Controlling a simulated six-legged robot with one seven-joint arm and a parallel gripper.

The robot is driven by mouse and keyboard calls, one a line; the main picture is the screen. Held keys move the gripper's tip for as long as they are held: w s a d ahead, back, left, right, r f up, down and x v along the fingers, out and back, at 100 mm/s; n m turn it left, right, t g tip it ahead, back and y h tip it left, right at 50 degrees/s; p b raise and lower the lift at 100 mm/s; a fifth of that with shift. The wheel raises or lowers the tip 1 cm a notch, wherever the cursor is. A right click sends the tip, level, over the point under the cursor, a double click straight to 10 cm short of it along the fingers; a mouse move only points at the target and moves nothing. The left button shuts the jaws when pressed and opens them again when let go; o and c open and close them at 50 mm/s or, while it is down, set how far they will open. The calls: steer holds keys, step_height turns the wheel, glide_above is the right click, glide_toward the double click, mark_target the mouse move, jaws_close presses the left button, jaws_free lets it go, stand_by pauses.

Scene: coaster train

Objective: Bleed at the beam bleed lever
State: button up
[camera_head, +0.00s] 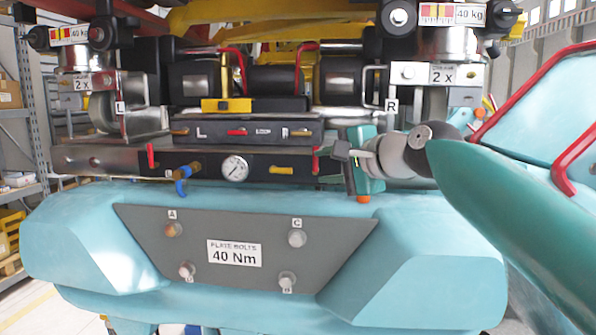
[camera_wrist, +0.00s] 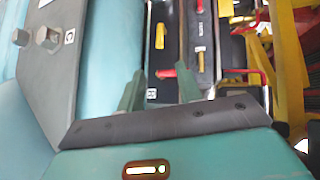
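The beam is a long dark bar (camera_head: 205,160) across the coaster train's front. It carries a round pressure gauge (camera_head: 234,169), a yellow lever (camera_head: 282,170) and a red lever (camera_head: 315,162) near its right end. No readable label shows which one is the bleed lever. My gripper (camera_head: 327,158) is at the beam's right end, coming in from the right. In the wrist view its two green fingers (camera_wrist: 160,82) stand apart, with the red lever (camera_wrist: 166,73) seen between them. The yellow lever (camera_wrist: 160,37) shows further ahead. I cannot tell whether a finger touches the red lever.
An upper dark block (camera_head: 250,130) with red and yellow levers sits just above the beam. Below is a grey plate (camera_head: 245,235) with bolts on the pale blue nose (camera_head: 430,270). Red bars (camera_head: 570,160) stand at right, shelving (camera_head: 30,110) at left.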

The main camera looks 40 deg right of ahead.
mark_target(294, 171)
steer(key=x, duration=0.9)
steer(key=shift+w+f, duration=0.1)
steer(key=shift+w, duration=0.1)
jaws_close()
